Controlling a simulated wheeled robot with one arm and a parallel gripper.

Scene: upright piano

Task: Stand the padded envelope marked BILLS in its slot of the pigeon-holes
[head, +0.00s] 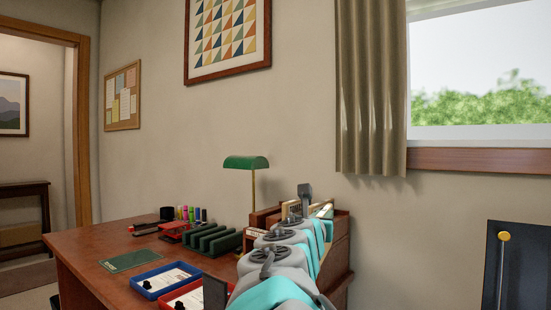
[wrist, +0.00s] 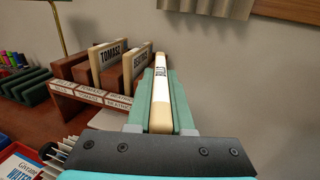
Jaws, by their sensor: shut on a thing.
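The pigeon-holes (wrist: 62,102) are a brown wooden rack with white labels along the front, standing on the desk. The left label (wrist: 63,86) seems to read BILLS, the middle one TOMASZ; the right one is small. Two cream envelopes stand upright in the rack, one marked TOMASZ (wrist: 110,53) and another (wrist: 141,62) to its right. My gripper (wrist: 161,80) is shut on a cream padded envelope (wrist: 160,114), seen nearly edge-on between the green fingers. Its dark lettering is too foreshortened to read. It is right of the rack's labelled front; its far end is beside the right-hand envelope.
A green desk lamp (head: 246,162) stands behind the rack. A dark green slotted holder (head: 212,240), a blue tray (head: 150,292) and a red tray (head: 172,303) sit left of my arm. The wall is close behind.

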